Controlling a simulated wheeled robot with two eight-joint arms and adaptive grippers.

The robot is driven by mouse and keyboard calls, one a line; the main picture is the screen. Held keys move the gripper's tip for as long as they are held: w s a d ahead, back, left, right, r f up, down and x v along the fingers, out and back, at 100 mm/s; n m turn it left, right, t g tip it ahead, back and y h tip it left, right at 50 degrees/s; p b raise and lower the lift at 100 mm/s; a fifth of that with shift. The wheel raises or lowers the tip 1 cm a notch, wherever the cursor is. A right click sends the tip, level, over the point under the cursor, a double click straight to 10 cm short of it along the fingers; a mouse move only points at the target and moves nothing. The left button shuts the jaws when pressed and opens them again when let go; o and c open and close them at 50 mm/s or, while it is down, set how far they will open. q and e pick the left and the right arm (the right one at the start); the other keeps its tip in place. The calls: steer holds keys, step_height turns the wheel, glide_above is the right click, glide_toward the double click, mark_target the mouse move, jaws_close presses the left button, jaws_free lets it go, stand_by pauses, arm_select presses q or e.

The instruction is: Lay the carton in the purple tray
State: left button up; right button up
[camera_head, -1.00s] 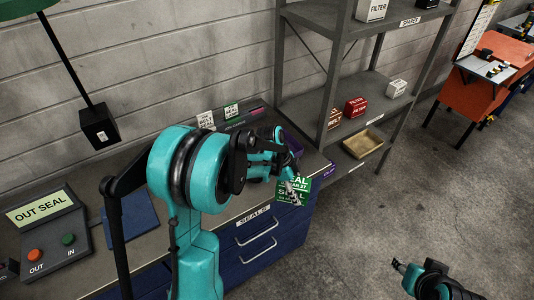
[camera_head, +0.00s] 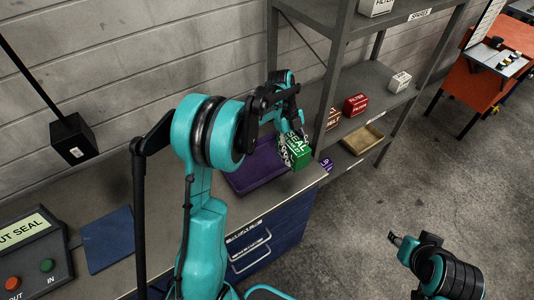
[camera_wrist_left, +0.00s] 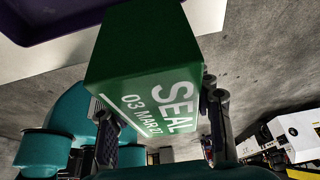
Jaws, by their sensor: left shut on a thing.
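The green carton (camera_head: 300,155) with white SEAL lettering is in my left gripper (camera_head: 288,140), above the counter's right end. In the left wrist view the carton (camera_wrist_left: 145,55) sits tilted between the two fingers (camera_wrist_left: 162,125). The purple tray (camera_head: 245,182) lies on the counter, left of the carton in the head view and partly hidden by my left arm. A corner of the tray (camera_wrist_left: 50,15) shows at the top left of the wrist view. My right gripper (camera_head: 394,238) hangs over the floor at lower right, too small to read its jaws.
A grey shelf rack (camera_head: 330,75) stands close to the right of the carton, with red boxes (camera_head: 355,104) and a tan tray (camera_head: 362,140). A blue pad (camera_head: 107,240) and button panel (camera_head: 30,255) lie at the counter's left. Blue drawers (camera_head: 262,240) are below.

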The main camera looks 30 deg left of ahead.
arm_select(q)
steer(key=w+a+f, duration=0.1)
steer(key=a+f, duration=0.1)
steer(key=a, duration=0.1)
steer(key=w+a+f+b, duration=0.1)
steer(key=a+f, duration=0.1)
steer(key=a, duration=0.1)
steer(key=w+a+f, duration=0.2)
steer(key=a, duration=0.1)
steer(key=shift+a+f+b, duration=0.1)
steer(key=shift+a+b, duration=0.1)
steer(key=shift+b, duration=0.15)
steer(key=shift+f+b, duration=0.55)
steer(key=shift+f, duration=1.45)
steer(key=shift+s, duration=0.1)
steer(key=shift+f, duration=0.1)
steer(key=o, duration=1.4)
steer(key=shift+c, duration=0.2)
